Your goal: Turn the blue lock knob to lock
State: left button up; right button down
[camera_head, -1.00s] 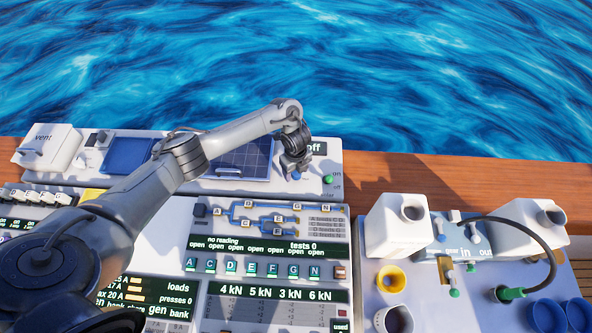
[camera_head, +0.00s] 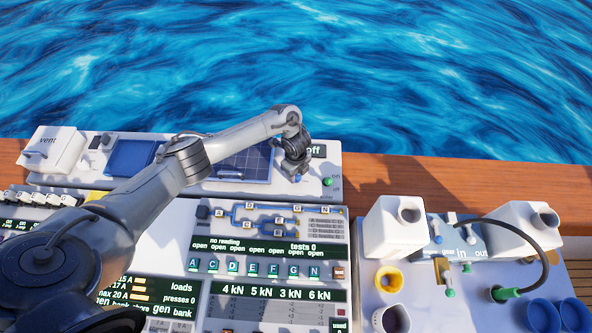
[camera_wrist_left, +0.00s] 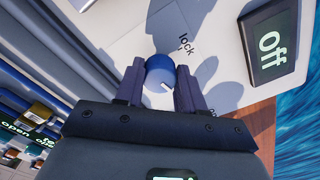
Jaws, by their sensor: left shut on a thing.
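The blue lock knob (camera_wrist_left: 160,72) shows in the left wrist view between the two fingers of my left gripper (camera_wrist_left: 160,85). The fingers are shut on its sides. A white mark is on the knob's lower right, and the word "lock" is printed on the white panel (camera_wrist_left: 215,60) above and right of the knob. In the head view my left gripper (camera_head: 296,172) reaches down to the right end of the back panel, and a little blue of the knob shows at its tip. My right gripper is not in view.
A dark display reading "off" (camera_wrist_left: 270,42) stands right of the knob. A green knob (camera_head: 327,182) is close to the gripper. A solar panel (camera_head: 245,165) lies under my forearm. White jugs (camera_head: 395,228) stand on the right-hand console, with a black hose (camera_head: 535,240).

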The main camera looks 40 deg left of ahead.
pick_arm(q)
jog(key=n+p, duration=0.3)
jog(key=shift+d+r+n, duration=0.1)
jog(key=shift+r+n, duration=0.2)
jog(key=n+p, duration=0.3)
jog(key=n, duration=0.1)
jog(key=shift+n+p, duration=0.3)
jog(key=shift+p, duration=0.1)
jog(key=n+p, duration=0.2)
jog(key=n, duration=0.2)
jog(key=shift+f+p, duration=0.1)
jog(key=shift+p, duration=0.2)
jog(key=shift+f+n+p, duration=0.1)
jog(key=shift+n+p, duration=0.55)
jog(key=shift+n, duration=0.95)
jog(key=o, duration=1)
jog(key=shift+o, duration=0.2)
jog(key=shift+s, duration=0.1)
